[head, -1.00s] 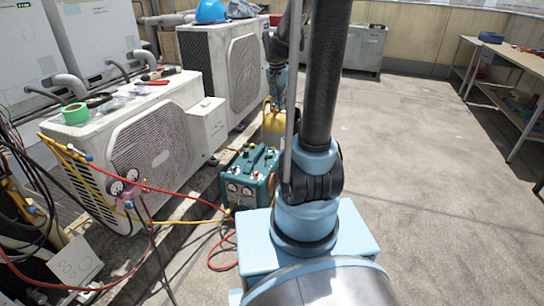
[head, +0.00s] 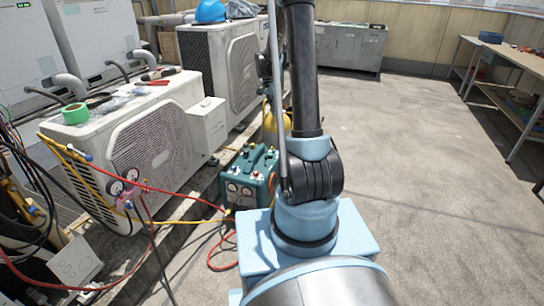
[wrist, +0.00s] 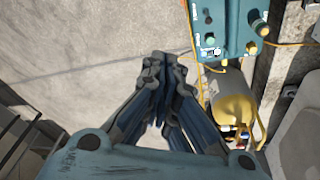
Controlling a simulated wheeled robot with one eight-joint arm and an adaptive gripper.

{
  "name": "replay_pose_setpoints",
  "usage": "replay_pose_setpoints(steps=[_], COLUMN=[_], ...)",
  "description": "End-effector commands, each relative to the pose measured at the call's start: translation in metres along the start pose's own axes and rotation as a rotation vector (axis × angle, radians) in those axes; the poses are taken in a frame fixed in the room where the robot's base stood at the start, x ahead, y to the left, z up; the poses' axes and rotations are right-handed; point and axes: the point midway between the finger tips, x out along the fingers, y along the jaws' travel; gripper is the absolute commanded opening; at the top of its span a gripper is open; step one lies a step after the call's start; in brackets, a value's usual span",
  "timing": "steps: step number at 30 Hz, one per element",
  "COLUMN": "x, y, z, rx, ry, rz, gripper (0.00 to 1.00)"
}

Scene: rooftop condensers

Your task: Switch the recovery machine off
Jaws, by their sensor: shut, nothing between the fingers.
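The recovery machine (head: 248,180) is a teal box with a handle on top and round gauges on its front. It stands on the ground to the left of my arm in the head view. In the wrist view its top panel (wrist: 228,28) shows at the upper right, with several knobs and a small white-framed switch (wrist: 212,52). My gripper (wrist: 158,62) is shut and empty, to the left of the machine in the wrist view and apart from it. In the head view my arm hides the gripper.
A yellow cylinder (wrist: 232,100) stands beside the machine. Red and yellow hoses run from the gauge manifold (head: 124,186) to the machine. Condenser units (head: 150,140) stand at left, and a workbench (head: 510,60) at right. The concrete floor (head: 430,150) between is clear.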

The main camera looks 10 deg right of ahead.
Motion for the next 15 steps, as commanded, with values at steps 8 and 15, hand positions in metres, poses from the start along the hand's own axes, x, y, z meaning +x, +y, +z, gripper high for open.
replay_pose_setpoints(steps=[8, 15], x=[0.05, 0.096], y=[-0.037, -0.063], z=[-0.013, -0.02], rx=[0.102, 0.192], ry=[0.012, 0.025], rz=[0.022, 0.041], gripper=[0.0, 0.0])
